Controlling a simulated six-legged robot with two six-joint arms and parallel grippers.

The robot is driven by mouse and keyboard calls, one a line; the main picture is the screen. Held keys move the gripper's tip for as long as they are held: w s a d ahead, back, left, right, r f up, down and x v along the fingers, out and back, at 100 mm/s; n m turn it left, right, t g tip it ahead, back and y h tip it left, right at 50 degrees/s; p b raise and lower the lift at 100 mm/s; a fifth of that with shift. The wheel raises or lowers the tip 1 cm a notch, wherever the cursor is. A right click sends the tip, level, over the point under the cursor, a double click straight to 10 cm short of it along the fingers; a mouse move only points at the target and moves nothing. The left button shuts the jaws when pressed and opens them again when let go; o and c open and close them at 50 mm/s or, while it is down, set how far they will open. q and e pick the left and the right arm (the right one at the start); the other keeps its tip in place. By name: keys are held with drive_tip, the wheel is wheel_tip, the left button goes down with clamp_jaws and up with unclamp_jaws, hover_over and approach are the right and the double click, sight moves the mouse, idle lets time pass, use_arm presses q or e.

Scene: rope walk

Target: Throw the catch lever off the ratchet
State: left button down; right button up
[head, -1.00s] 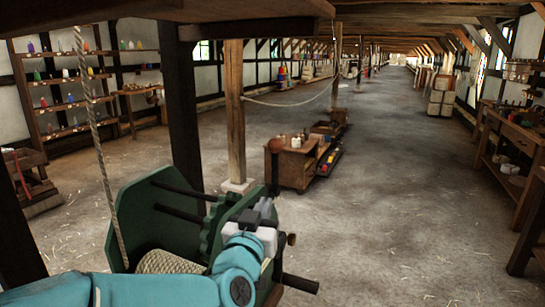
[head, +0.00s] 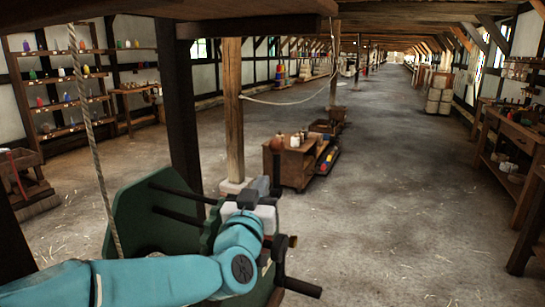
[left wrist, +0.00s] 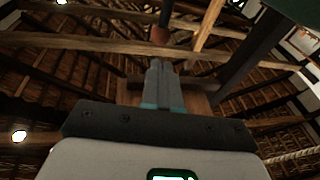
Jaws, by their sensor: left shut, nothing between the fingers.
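The catch lever is a dark upright rod with a red-brown ball knob (head: 278,142) on top, at the right side of the green winch (head: 150,212) in the head view. The toothed green ratchet (head: 208,236) is mostly hidden behind my left arm. My left gripper (head: 264,187) is shut and empty, close beside the lever shaft below the knob; I cannot tell whether it touches. In the left wrist view the shut fingers (left wrist: 162,82) point toward the knob (left wrist: 160,35), with its dark rod (left wrist: 166,12) beyond. My right gripper is out of view.
A crank handle (head: 303,287) sticks out at the winch's lower right. A rope (head: 92,150) runs down into the winch. A dark post (head: 184,120) stands just behind it.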

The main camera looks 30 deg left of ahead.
sight(275, 151)
use_arm(q)
drive_tip(key=p+x, duration=0.2)
drive_tip(key=x, duration=0.8)
drive_tip(key=shift+w+r+p, duration=0.1)
drive_tip(key=shift+w+p, duration=0.2)
drive_tip(key=shift+w+a, duration=0.2)
drive_tip(key=shift+w, duration=0.15)
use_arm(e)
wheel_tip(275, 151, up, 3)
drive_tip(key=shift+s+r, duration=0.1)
